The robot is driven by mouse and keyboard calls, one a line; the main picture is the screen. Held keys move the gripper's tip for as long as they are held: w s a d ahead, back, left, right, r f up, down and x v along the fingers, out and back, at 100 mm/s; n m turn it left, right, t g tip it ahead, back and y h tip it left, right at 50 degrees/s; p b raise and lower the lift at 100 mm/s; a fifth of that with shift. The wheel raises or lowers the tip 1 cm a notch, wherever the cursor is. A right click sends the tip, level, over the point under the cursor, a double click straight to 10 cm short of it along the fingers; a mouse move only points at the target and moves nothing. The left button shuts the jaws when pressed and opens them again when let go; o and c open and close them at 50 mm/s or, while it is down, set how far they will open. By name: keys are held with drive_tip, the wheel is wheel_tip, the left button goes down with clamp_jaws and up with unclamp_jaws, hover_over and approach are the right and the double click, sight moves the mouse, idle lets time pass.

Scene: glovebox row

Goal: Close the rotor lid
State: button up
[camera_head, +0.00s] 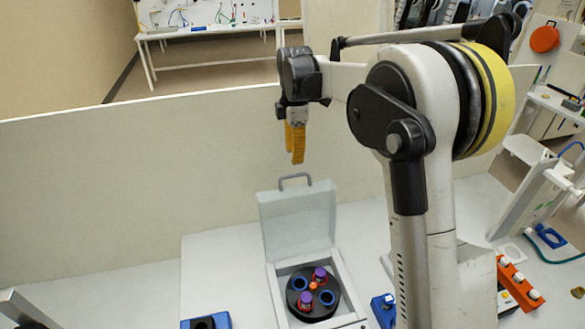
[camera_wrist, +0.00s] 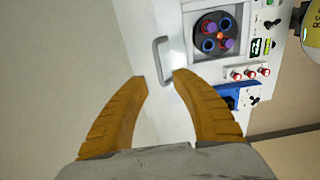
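The rotor lid (camera_head: 298,220) is a pale translucent panel standing open, nearly upright, at the back of the rotor box. Its grey handle (camera_head: 295,176) is at its top edge; the handle (camera_wrist: 157,60) also shows in the wrist view, just beyond the fingertips. The black rotor (camera_head: 313,293) lies uncovered in the box, with an orange hub, purple-topped tubes and blue-ringed holes; it also shows in the wrist view (camera_wrist: 214,36). My gripper (camera_head: 296,160) has yellow-orange fingers pointing down above the handle, apart from it. In the wrist view my gripper (camera_wrist: 160,77) is open and empty.
A pale partition wall (camera_head: 130,185) runs behind the bench. A blue block (camera_head: 206,322) stands left of the box and another blue piece (camera_head: 383,310) right of it. An orange rack with white knobs (camera_head: 518,284) is at far right. The bench left of the box is mostly clear.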

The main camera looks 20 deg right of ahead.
wheel_tip(320, 180, down, 8)
drive_tip(key=shift+w+r, duration=0.15)
clamp_jaws()
idle(0.3)
